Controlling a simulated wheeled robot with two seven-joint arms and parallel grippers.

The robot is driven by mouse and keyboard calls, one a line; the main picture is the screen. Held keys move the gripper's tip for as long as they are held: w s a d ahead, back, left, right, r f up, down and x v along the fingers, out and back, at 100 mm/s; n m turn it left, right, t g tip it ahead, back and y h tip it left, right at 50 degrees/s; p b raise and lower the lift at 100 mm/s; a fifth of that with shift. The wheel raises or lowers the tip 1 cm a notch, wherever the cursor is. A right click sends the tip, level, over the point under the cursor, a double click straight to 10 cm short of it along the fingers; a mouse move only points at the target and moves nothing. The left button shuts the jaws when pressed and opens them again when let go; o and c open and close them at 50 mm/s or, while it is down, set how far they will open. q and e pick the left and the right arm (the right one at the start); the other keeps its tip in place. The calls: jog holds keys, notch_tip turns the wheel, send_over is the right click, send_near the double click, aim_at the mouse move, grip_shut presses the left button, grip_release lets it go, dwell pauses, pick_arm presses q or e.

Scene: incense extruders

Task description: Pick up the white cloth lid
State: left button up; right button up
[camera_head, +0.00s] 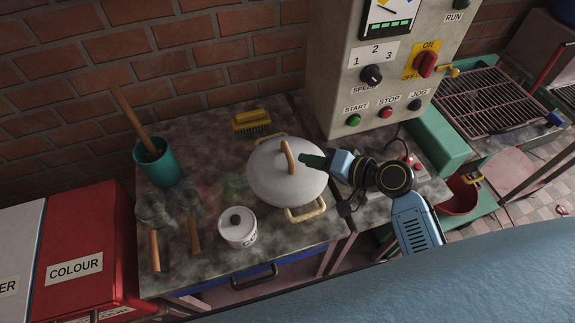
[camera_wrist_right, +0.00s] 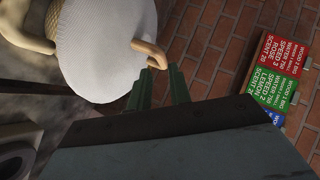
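The white cloth lid (camera_head: 280,178) is round and pale and sits on a pot with cream side handles (camera_head: 305,212). A curved wooden handle (camera_head: 287,153) arches over its top. My right gripper (camera_head: 304,160) has dark green fingers and points left, just right of that wooden handle. In the right wrist view the lid (camera_wrist_right: 98,45) shows its woven face, and the end of its wooden handle (camera_wrist_right: 150,50) lies just ahead of the gap between my fingertips (camera_wrist_right: 160,75). The fingers are apart and do not appear closed on it. My left gripper is out of view.
A small white lidded pot (camera_head: 238,230), a yellow brush (camera_head: 251,122), a green cup (camera_head: 157,165) with a wooden stick, and wooden-handled tools (camera_head: 194,232) stand around it on the dark worktop (camera_head: 205,275). A control box (camera_head: 385,80) rises behind right.

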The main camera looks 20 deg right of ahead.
aim_at(285, 165)
jog(key=x, duration=0.8)
jog(key=shift+a+f+p, duration=0.1)
jog(key=shift+a+p, duration=0.15)
jog(key=shift+p, duration=0.05)
grip_shut()
